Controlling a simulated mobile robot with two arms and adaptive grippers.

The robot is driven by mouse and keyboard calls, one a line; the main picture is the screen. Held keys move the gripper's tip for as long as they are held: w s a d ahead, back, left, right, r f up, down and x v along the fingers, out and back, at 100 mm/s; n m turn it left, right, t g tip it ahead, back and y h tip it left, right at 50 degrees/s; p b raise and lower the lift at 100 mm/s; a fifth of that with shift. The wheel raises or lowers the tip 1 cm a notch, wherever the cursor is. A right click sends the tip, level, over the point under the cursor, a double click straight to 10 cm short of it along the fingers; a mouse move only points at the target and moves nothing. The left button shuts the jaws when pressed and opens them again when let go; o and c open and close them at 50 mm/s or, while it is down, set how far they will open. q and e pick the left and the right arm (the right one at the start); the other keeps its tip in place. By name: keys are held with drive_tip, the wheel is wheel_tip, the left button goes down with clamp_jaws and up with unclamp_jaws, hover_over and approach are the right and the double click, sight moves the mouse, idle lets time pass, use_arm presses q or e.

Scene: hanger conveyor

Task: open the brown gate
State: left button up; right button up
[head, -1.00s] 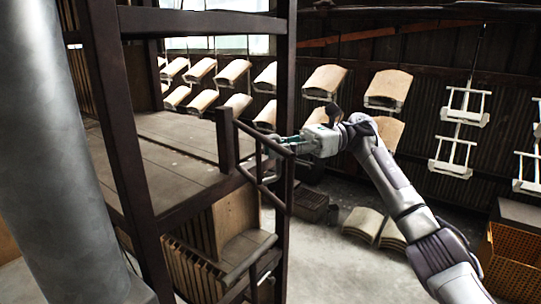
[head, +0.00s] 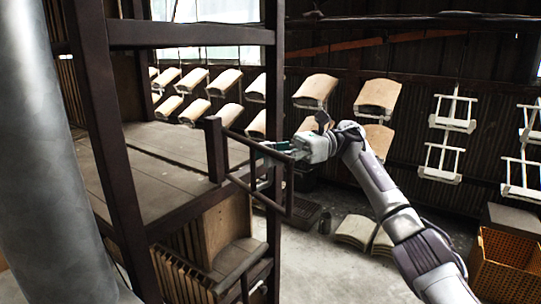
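The brown gate (head: 258,193) is a small frame of dark rails beside a short post (head: 214,150), at the edge of the wooden platform. Its right end reaches past the tall brown post (head: 274,95) and stands out over the floor side. My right gripper (head: 264,149) is at the gate's top rail, its fingers pointing left. The fingers overlap the rail and the tall post in the picture, so I cannot tell whether they are closed on the rail. My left gripper is not in view.
The platform (head: 165,165) behind the gate is bare. Hanging curved wooden seats (head: 315,90) and white frames (head: 453,113) line the back. Curved boards (head: 355,230) lie on the floor. An orange crate (head: 510,255) stands at the right. Concrete floor (head: 315,265) is open below my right arm.

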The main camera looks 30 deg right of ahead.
drive_tip(key=shift+d, duration=0.1)
drive_tip(key=d, duration=0.7)
drive_tip(key=shift+w+d, duration=0.15)
drive_tip(key=shift+d, duration=0.05)
idle(0.5)
